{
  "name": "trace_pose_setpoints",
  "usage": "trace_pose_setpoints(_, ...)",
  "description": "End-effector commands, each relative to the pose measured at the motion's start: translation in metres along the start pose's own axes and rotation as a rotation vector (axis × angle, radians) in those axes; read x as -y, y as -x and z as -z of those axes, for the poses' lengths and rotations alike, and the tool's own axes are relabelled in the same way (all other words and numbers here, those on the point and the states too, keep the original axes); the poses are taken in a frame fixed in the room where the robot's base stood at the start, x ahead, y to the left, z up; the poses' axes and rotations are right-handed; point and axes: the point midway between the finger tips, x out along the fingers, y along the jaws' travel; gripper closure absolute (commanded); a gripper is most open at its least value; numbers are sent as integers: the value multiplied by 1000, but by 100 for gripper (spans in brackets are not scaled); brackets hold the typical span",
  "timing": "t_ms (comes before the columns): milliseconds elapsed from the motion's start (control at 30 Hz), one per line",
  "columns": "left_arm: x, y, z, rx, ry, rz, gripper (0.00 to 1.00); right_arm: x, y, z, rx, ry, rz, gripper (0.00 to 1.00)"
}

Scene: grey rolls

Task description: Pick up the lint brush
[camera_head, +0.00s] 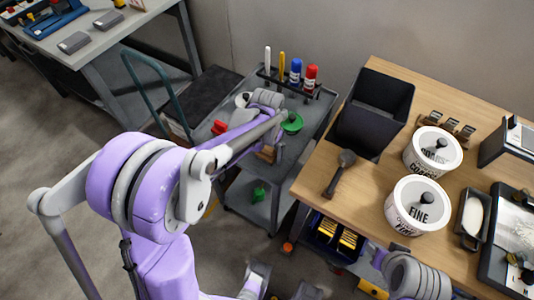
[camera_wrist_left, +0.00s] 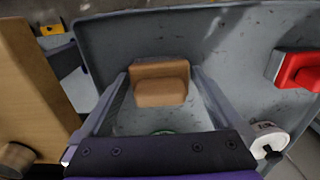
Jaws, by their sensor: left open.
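A brown wooden block-shaped piece, which looks like the lint brush (camera_wrist_left: 160,88), lies on the grey cart top (camera_wrist_left: 235,60). In the left wrist view it sits between the two fingers of my open left gripper (camera_wrist_left: 158,82), with gaps at both sides. In the head view the brush (camera_head: 266,154) shows only in part at the cart's near edge, and my left arm and gripper (camera_head: 273,147) hide much of it. Part of my right wrist shows at the bottom right of the head view; its fingers cannot be made out.
A green round item (camera_head: 291,122), a red block (camera_head: 219,127) and a rack with markers (camera_head: 295,72) are on the cart. The wooden table (camera_head: 375,185) stands close on the right, with a dark bin (camera_head: 372,110), a dark-handled tool (camera_head: 340,172) and two white tubs (camera_head: 418,205).

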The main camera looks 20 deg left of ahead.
Motion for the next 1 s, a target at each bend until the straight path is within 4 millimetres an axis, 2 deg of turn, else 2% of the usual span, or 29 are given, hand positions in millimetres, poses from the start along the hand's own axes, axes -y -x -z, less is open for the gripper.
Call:
trace_pose_setpoints(267, 0, -4, 0, 0, 0, 0, 0, 0, 0, 0, 0, 0, 0, 50)
trace_pose_setpoints(700, 0, -3, 0, 0, 0, 0, 79, 0, 0, 0, 0, 0, 0, 50)
trace_pose_setpoints(1000, 0, 3, 0, 0, 0, 0, 79, 0, 1, 0, 0, 0, 0, 50)
